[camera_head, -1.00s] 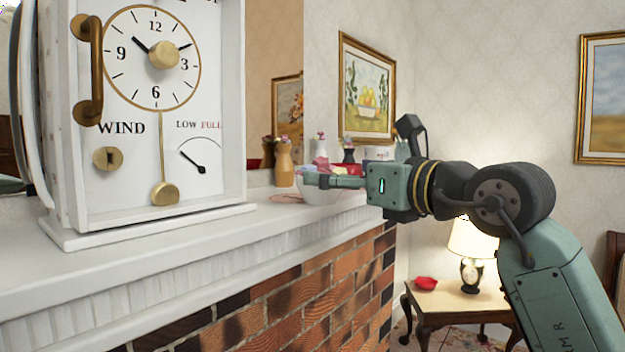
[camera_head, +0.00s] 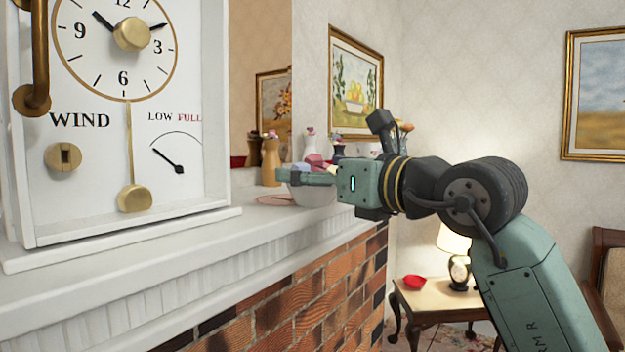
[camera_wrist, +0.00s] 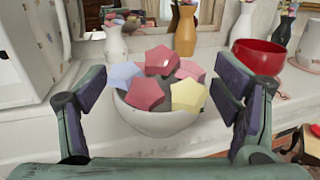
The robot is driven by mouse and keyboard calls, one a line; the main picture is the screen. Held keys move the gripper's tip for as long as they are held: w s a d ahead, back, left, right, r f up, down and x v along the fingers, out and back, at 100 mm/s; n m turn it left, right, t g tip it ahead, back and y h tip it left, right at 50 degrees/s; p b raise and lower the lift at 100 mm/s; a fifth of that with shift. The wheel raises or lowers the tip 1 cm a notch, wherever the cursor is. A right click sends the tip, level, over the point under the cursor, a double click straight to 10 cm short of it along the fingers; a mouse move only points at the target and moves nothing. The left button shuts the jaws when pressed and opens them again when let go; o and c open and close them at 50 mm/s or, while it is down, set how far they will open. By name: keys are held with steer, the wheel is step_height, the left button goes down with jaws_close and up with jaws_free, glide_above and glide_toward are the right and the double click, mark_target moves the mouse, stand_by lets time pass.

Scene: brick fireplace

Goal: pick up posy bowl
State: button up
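The posy bowl is a white bowl (camera_wrist: 160,122) holding star-shaped flowers in red, pink, blue and yellow. It stands upright on the white mantel in the wrist view, between the two fingers of my gripper (camera_wrist: 162,88). The fingers are spread wide, with a visible gap to the bowl on the right; contact on the left is hard to judge. In the head view the bowl (camera_head: 314,196) is partly hidden behind my gripper (camera_head: 283,176), whose fingers reach across it at about flower height.
A tan vase (camera_wrist: 186,32) and a white vase (camera_wrist: 115,42) stand behind the bowl. A red bowl (camera_wrist: 258,57) is at back right. A patterned white object (camera_wrist: 30,50) is close on the left. A large white clock (camera_head: 110,130) occupies the mantel's near left.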

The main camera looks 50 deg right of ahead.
steer(key=c, duration=1.1)
